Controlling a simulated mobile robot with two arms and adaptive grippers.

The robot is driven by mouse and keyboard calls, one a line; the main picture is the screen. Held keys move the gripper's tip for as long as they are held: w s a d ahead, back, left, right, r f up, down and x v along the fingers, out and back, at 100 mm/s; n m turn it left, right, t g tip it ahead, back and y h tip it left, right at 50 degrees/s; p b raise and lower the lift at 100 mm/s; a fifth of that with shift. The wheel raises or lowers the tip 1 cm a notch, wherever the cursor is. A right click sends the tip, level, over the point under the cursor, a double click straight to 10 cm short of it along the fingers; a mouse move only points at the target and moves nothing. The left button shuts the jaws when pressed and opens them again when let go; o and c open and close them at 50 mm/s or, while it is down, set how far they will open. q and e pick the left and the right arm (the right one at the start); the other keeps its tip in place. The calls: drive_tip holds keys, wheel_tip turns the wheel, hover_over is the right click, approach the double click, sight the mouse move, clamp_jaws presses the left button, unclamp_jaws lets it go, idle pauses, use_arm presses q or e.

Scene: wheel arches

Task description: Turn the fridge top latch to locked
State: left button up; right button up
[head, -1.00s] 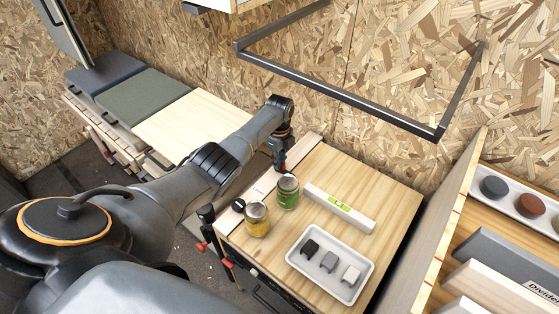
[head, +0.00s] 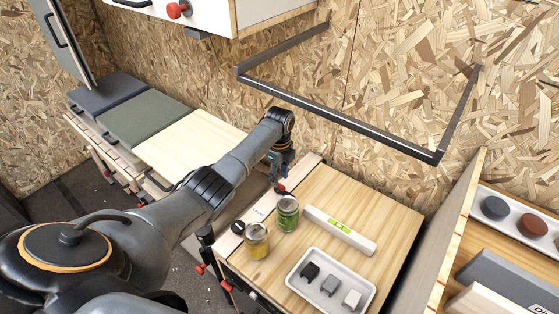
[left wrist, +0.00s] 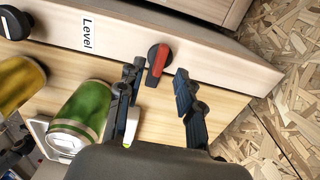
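The fridge top latch (left wrist: 158,62) is a red handle on a round black base. It sits on a pale strip labelled "Level" along the wooden top's edge. In the left wrist view its handle points roughly up and down, across the strip. My left gripper (left wrist: 156,82) is open and empty, with one dark finger on each side just short of the latch; I cannot tell whether either touches it. In the head view my left gripper (head: 281,177) hangs by the far end of the strip, beside the red latch (head: 281,189). My right gripper is not in view.
A green jar (head: 287,214) and a yellow jar (head: 256,241) stand close to the latch. A white level (head: 340,231) and a white tray (head: 308,292) with small blocks share the wooden top. A dark metal frame (head: 340,115) juts from the wall above.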

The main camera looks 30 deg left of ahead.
use_arm(q)
wheel_tip(320, 180, up, 9)
drive_tip(key=shift+f, duration=0.2)
idle(0.6)
